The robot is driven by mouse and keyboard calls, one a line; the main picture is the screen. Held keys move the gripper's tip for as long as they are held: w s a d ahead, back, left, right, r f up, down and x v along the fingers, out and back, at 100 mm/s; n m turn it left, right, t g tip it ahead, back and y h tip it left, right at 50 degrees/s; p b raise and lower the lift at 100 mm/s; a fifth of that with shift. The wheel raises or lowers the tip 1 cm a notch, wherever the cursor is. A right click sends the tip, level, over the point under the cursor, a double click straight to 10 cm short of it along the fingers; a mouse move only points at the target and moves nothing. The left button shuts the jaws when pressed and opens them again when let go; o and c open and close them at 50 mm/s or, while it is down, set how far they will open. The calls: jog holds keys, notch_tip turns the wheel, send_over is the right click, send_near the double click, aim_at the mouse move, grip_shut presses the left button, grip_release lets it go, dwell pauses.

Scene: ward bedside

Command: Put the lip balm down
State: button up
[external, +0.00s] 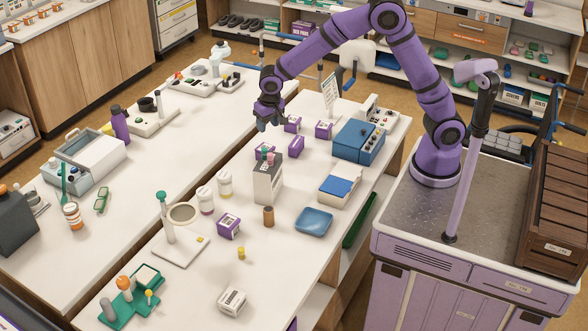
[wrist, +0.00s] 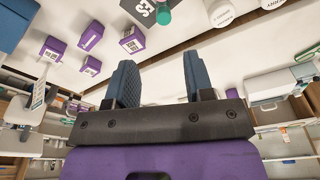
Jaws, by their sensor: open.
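My gripper (external: 268,124) is raised over the back of the near table. In the wrist view its two blue fingers (wrist: 158,68) stand apart with nothing between them. Small tubes with teal and pink caps (external: 266,154) stand at the top of a tall white and grey box (external: 268,185), below and in front of my gripper. A teal-capped tube (wrist: 165,13) also shows at the top edge of the wrist view. I cannot tell for sure which small tube is the lip balm.
Purple boxes (external: 324,130) stand close to my gripper. A blue case (external: 358,142), an open white box (external: 340,186) and a blue tray (external: 314,221) lie to the right. White jars (external: 225,184) stand left of the tall box. Bare tabletop lies around the small yellow bottle (external: 241,253).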

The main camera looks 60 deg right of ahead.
jog(key=s+d+r+n+t+y, duration=0.1)
jog(key=s+d+r+n+t, duration=0.1)
jog(key=s+d+r, duration=1.4)
jog(key=s+d+r+n, duration=0.1)
jog(key=s+d, duration=0.3)
jog(key=s, duration=0.5)
jog(key=s+d+r+n+t, duration=0.1)
jog(key=s+d, duration=0.3)
jog(key=s, duration=0.5)
jog(key=shift+s+d+r+t, duration=0.15)
jog(key=shift+s+r+t, duration=0.15)
jog(key=shift+s, duration=0.1)
dwell(4.2)
